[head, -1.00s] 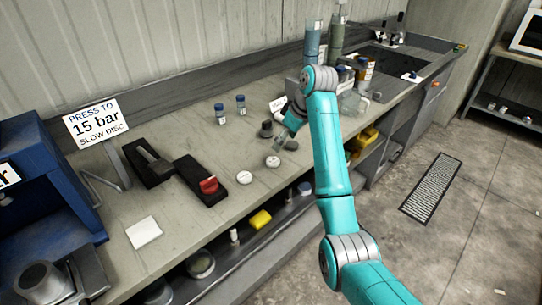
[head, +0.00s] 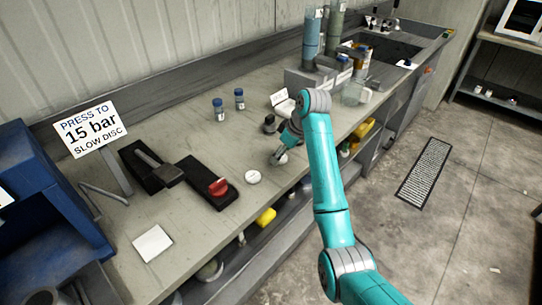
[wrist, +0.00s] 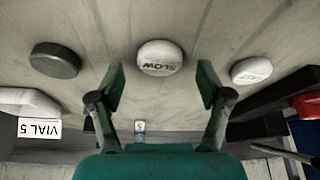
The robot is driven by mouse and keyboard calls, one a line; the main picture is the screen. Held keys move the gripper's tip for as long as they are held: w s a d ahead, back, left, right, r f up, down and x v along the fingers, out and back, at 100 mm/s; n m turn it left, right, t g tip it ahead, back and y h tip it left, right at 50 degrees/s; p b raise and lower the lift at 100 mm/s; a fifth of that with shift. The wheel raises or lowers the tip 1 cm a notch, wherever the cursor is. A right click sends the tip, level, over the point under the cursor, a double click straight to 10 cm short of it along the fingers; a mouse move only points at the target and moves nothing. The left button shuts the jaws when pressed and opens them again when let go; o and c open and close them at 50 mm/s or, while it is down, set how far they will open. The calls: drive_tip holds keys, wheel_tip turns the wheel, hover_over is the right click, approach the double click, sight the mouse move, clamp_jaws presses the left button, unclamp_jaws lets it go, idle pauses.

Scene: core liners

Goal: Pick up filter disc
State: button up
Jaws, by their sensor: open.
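A white round disc marked "SLOW" (wrist: 160,57) lies on the bench, framed between my gripper's fingers in the wrist view. It also shows in the head view (head: 281,159), partly hidden by my gripper (head: 281,151). My gripper (wrist: 160,85) is open and empty, its two fingers apart on either side of the disc, which appears just beyond the tips. A second white disc (wrist: 251,70) lies beside it, also seen in the head view (head: 253,177); its lettering is too small to read. A dark round disc (wrist: 55,60) lies on the other side.
Two blue-capped vials (head: 219,110) stand behind. A white "VIAL 5" label (wrist: 39,128) is near the dark disc. The bench's front edge is close to the discs.

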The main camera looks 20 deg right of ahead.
drive_tip(key=shift+w+f, duration=0.1)
drive_tip(key=shift+f, duration=0.3)
drive_tip(key=shift+a, duration=0.1)
drive_tip(key=c, duration=1)
drive_tip(key=shift+r, duration=0.1)
drive_tip(key=shift+c, duration=0.2)
